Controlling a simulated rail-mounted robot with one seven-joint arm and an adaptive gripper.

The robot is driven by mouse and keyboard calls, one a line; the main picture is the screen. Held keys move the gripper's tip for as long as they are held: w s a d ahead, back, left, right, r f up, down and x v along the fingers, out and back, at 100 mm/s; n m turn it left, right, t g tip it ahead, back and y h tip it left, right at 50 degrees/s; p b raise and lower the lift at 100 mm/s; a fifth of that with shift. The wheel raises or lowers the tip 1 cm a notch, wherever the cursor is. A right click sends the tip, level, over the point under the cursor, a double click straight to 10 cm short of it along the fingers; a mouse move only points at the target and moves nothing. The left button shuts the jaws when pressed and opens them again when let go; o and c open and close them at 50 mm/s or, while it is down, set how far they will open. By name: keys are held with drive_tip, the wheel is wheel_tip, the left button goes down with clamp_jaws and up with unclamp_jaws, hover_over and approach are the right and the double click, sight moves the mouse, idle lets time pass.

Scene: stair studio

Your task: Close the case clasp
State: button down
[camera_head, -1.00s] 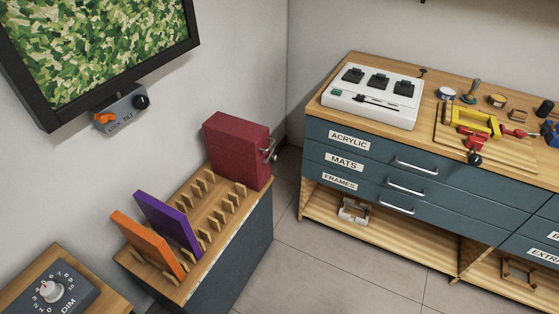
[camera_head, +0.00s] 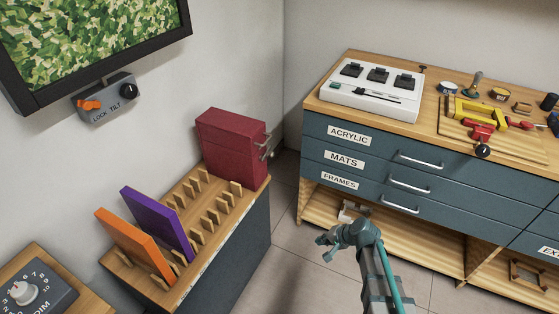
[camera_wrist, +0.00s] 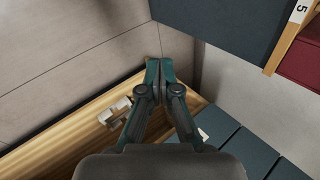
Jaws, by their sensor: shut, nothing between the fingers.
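The dark red case (camera_head: 232,148) stands upright at the far end of the slotted wooden rack top. Metal clasp hardware (camera_head: 265,147) sticks out from its right side; the head view is too small to tell the clasp's exact position. My gripper (camera_head: 326,247) is in the head view, to the right of and nearer than the case, in the air between rack and drawer cabinet. In the wrist view my gripper (camera_wrist: 154,66) has its fingers together with nothing between them. A corner of the red case (camera_wrist: 301,60) shows at the right edge of the wrist view; its clasp is not visible there.
The rack (camera_head: 228,220) also holds an orange panel (camera_head: 137,243) and a purple panel (camera_head: 160,222). The drawer cabinet (camera_head: 345,155) with handles stands at right, its open lower shelf (camera_head: 425,248) beneath. Floor (camera_head: 300,240) is clear between them. A dial box (camera_head: 40,285) sits lower left.

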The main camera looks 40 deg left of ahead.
drive_tip(key=w+a+r+m+t+y, duration=0.2)
drive_tip(key=w+a+r, duration=0.4)
drive_tip(key=a+r, duration=0.3)
drive_tip(key=w+a+r+m+t+y+b, duration=0.1)
drive_tip(key=w+a+r+m+t+y, duration=0.2)
drive_tip(key=a+r+m, duration=0.4)
wheel_tip(320, 180, up, 3)
drive_tip(key=w+a+y, duration=0.1)
drive_tip(key=w, duration=0.1)
drive_tip(key=shift+w+a+r+y, duration=0.15)
drive_tip(key=shift+w+a+y, duration=0.15)
drive_tip(key=shift+w+a, duration=0.1)
drive_tip(key=x, duration=1)
drive_tip(key=s, duration=0.1)
drive_tip(key=s+r, duration=0.1)
drive_tip(key=s+p, duration=0.1)
drive_tip(key=shift+s+a+r, duration=0.15)
drive_tip(key=shift+s+r, duration=0.2)
drive_tip(key=shift+r, duration=0.05)
drive_tip(key=shift+s+a+f+b, duration=0.1)
drive_tip(key=shift+f+b, duration=0.05)
drive_tip(key=shift+b, duration=0.7)
